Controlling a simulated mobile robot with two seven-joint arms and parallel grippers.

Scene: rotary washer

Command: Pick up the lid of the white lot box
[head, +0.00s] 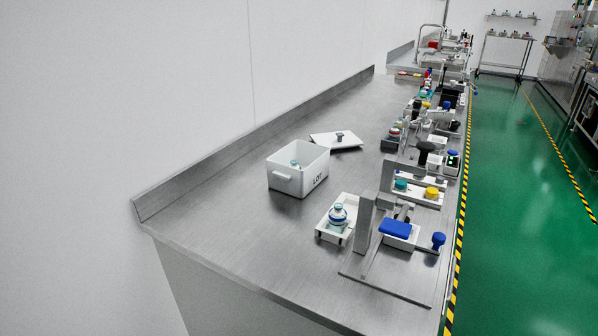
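The white lot box (284,182) stands open on the steel counter, with "LOT" written on its right face and a handle on its front left side. A small bluish item (294,163) shows inside it. The white lid (322,139) lies on the counter just behind and to the right of the box. It is a flat plate with a dark knob (339,135) in its middle, and looks slightly tilted. Neither of my grippers shows in the head view.
A white tray (327,234) with a blue and white jar (338,216) stands in front. A grey stand with a blue-topped fixture (397,228) is at the front right. Several devices line the counter's right edge. The counter (220,220) left of the box is clear.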

